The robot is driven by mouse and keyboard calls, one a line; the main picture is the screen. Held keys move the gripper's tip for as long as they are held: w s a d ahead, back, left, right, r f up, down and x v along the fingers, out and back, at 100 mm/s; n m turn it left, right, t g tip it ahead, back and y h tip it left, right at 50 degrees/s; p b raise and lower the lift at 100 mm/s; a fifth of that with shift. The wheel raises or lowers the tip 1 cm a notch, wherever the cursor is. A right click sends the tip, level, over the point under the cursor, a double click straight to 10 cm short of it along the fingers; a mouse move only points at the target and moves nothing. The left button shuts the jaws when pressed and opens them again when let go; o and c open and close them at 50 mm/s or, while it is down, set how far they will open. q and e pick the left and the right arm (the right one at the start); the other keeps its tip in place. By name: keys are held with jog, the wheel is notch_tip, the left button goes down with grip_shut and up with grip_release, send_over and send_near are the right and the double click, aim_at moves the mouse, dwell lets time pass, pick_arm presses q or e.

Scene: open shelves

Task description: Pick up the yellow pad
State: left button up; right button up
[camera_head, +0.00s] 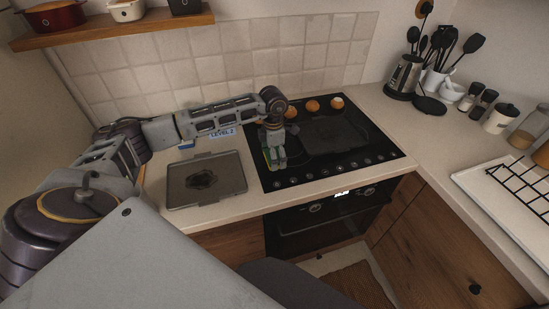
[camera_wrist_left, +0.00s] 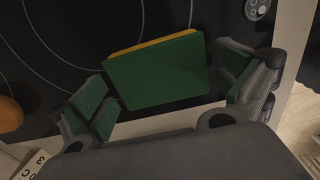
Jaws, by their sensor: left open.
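In the left wrist view, a rectangular pad with a green face and a yellow edge (camera_wrist_left: 157,72) lies over the black cooktop, between the fingers of my left gripper (camera_wrist_left: 166,86). The fingers are spread, with a gap visible on both sides of the pad. In the head view, my left gripper (camera_head: 274,158) points down over the left part of the cooktop, and it hides most of the pad there. Only a thin green and yellow strip shows beside the fingers. My right gripper is not in view.
The black cooktop (camera_head: 350,158) has several round orange-brown items (camera_head: 312,106) along its back and a dark square pan (camera_head: 333,135). A grey tray (camera_head: 205,180) lies left of it. A kettle (camera_head: 404,77) and utensils stand at the back right. A wooden shelf (camera_head: 105,31) hangs upper left.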

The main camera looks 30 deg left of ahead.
pick_arm(q)
jog(key=c, duration=0.7)
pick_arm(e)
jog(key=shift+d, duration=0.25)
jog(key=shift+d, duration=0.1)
pick_arm(q)
jog(key=shift+r, duration=0.15)
notch_tip(320, 180, up, 9)
jog(key=shift+f+b, duration=0.15)
jog(key=shift+b, duration=0.5)
jog(key=shift+r, duration=0.55)
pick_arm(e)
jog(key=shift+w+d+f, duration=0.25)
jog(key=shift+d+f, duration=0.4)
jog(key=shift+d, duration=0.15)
